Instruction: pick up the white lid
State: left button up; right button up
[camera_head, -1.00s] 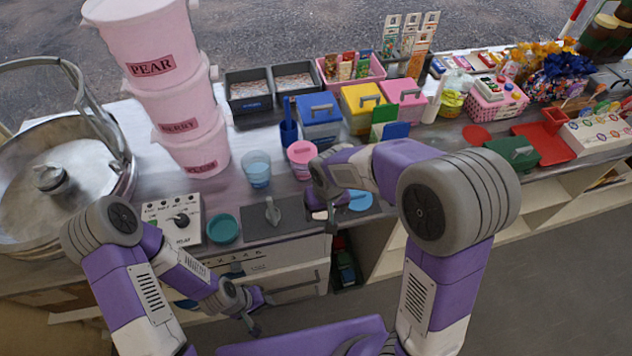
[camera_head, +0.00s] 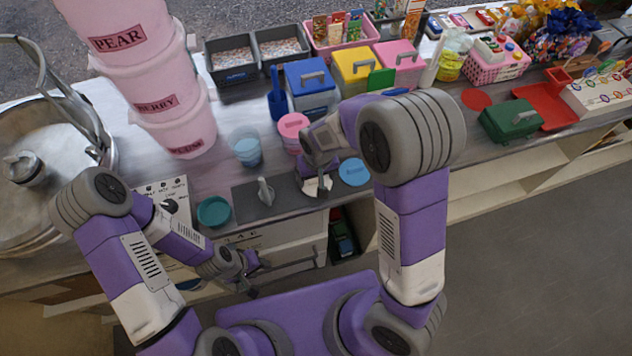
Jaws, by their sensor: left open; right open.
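A small white piece, which looks like the white lid (camera_head: 325,184), shows at my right gripper, near the front edge of the counter beside a flat blue round lid (camera_head: 355,172). My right gripper (camera_head: 314,188) points down over the white piece, and its fingers and wrist hide part of it. The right jaws are open; I cannot tell whether the fingertips touch the white piece. My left gripper (camera_head: 251,277) is open and empty, low in front of the counter's drawers, well away from the lids.
A dark grey mat (camera_head: 243,204) with a grey upright handle lies left of my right gripper. A teal round dish (camera_head: 213,211), light-blue cups (camera_head: 246,152) and a pink tub (camera_head: 293,128) stand nearby. Pink buckets (camera_head: 180,125) are stacked at the back left.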

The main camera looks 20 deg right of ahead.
aim_at(316, 179)
jog(key=c, duration=1.1)
notch_tip(316, 179, up, 10)
jog(key=p, duration=0.2)
jog(key=shift+p, duration=0.35)
